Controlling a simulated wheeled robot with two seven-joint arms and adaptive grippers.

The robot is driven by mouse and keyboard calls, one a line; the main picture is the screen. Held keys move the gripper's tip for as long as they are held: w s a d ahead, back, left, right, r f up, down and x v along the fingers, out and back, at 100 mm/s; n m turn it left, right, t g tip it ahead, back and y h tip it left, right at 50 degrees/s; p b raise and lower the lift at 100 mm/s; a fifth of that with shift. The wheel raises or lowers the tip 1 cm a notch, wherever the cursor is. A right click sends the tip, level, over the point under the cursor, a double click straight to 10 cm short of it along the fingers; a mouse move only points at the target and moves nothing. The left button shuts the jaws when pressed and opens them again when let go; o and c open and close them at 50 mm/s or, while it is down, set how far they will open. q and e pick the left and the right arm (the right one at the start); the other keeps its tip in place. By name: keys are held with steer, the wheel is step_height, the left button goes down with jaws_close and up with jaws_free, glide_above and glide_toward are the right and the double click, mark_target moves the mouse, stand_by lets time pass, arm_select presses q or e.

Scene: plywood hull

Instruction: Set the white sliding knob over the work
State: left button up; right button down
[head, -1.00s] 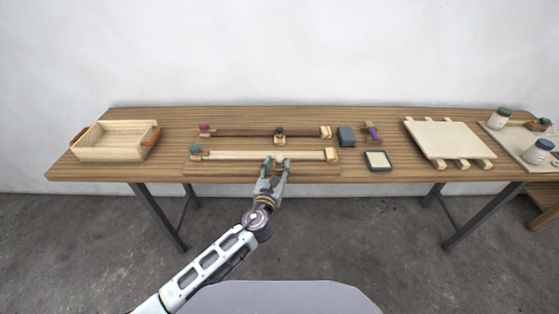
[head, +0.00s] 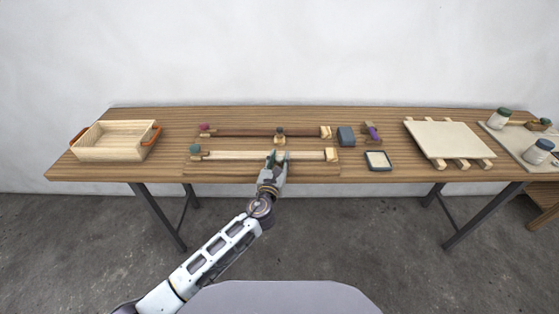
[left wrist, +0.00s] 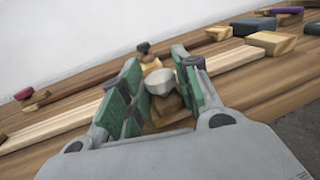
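The white sliding knob (left wrist: 160,82) sits on a small wooden block (left wrist: 168,108) on the near clamp, whose pale rail (head: 235,155) runs left to right. My left gripper (head: 279,158) reaches the near rail right of its middle. In the left wrist view its two green-padded fingers (left wrist: 160,85) stand apart, one on each side of the knob. The knob looks close to the right finger; I cannot tell whether it touches. In the head view the fingers mostly hide the knob. My right gripper is not in view.
Behind lies a second clamp with a brown rail (head: 240,133) and a dark knob (head: 280,132). A wooden crate (head: 110,153) stands at the left. A dark block (head: 346,137), a dark-rimmed tray (head: 378,168) and a pale board (head: 448,139) lie to the right.

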arm_select(q)
steer(key=shift+d, duration=0.1)
jaws_close()
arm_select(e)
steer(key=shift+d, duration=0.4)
